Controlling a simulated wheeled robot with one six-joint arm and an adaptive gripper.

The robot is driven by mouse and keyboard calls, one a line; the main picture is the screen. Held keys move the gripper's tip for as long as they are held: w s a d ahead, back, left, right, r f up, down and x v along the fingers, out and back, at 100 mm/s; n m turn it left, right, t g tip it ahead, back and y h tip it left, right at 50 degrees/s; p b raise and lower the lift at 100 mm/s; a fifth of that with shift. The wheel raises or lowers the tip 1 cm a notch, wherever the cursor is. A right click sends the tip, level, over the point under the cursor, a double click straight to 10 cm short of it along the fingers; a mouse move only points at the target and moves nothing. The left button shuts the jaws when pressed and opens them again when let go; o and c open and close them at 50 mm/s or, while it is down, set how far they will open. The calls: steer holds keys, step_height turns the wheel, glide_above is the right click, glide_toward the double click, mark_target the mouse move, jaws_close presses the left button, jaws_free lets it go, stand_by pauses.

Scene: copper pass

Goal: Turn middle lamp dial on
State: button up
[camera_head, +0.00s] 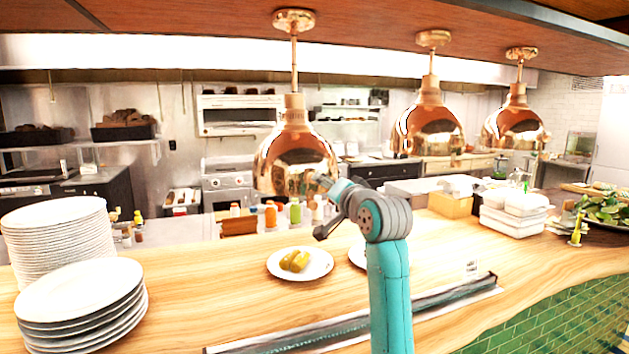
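Three copper heat lamps hang in a row over the wooden counter. The middle lamp (429,128) hangs right of my arm, its copper shade unlit as far as I can tell. No dial is clear on it at this size; its narrow neck (430,88) shows above the shade. The left lamp (294,155) is nearest, and the right lamp (515,125) is farthest. My gripper (322,232) is small, dark and partly hidden by my arm. It shows in front of the lower right of the left lamp, apart from the middle lamp. I cannot tell whether it is open.
Stacked white plates (82,305) fill the counter's left end. A plate with yellow-green food (299,264) stands left of my arm, and another plate is mostly hidden behind it. White containers (515,215) and a salad platter (605,210) stand right. The wooden ceiling is close above the lamps.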

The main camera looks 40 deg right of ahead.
steer(key=x, duration=0.7)
steer(key=shift+w, duration=0.35)
jaws_close()
